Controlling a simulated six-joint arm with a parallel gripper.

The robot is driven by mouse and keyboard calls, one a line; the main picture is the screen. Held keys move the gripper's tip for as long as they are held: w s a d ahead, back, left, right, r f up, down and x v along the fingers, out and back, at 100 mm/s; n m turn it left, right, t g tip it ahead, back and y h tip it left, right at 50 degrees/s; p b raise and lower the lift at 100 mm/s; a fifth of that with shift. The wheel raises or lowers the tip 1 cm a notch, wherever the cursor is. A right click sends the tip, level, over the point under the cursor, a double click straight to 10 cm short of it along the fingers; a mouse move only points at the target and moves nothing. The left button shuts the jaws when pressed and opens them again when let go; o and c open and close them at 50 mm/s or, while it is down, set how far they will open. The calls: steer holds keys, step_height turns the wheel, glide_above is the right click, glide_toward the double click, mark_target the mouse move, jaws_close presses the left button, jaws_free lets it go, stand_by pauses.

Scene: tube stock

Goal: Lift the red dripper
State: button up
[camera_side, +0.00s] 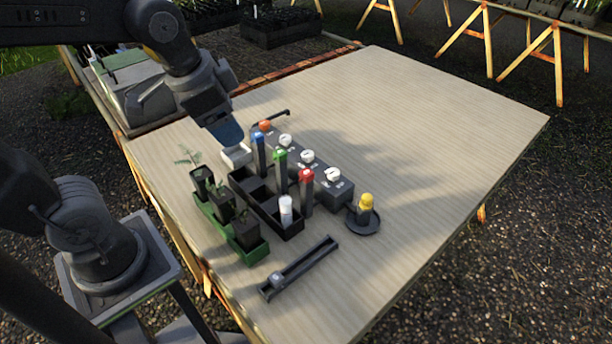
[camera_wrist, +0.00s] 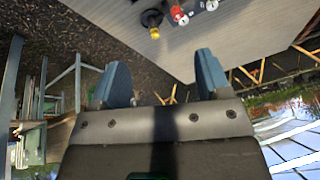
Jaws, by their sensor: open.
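The red dripper (camera_side: 306,193) has a red cap on a dark body. It stands upright in the side view, between the black compartment tray (camera_side: 291,230) and the grey block with white knobs (camera_side: 343,186); I cannot tell whether it sits in either. Its red top (camera_wrist: 178,13) shows near the top edge of the wrist view. My gripper (camera_side: 229,135) is above the table's far left part, behind the blue-capped dripper (camera_side: 258,152) and apart from the red one. In the wrist view its two blue fingers (camera_wrist: 160,78) are spread with nothing between them.
Green- (camera_side: 280,172) and white-capped (camera_side: 286,211) drippers stand close by. A yellow-topped one (camera_side: 366,203) stands on a round black base. Potted seedlings in a green tray (camera_side: 249,256) are left, a black slotted rail (camera_side: 300,268) in front. The table's right side is clear.

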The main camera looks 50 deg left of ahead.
steer(key=w+f+m+g, duration=0.2)
steer(key=w+f+m, duration=0.1)
steer(key=w+m, duration=0.5)
steer(key=m+g, duration=0.2)
steer(key=m, duration=0.4)
glide_above(305, 173)
step_height(305, 173, down, 8)
steer(key=f, duration=0.8)
steer(key=shift+s+f, duration=0.15)
steer(key=shift+s, duration=0.2)
steer(key=shift+w+f, duration=0.2)
steer(key=shift+f, duration=1.15)
steer(key=shift+w+f, duration=0.15)
steer(key=shift+f, duration=1.15)
steer(key=shift+c, duration=0.4)
steer(key=c, duration=0.9)
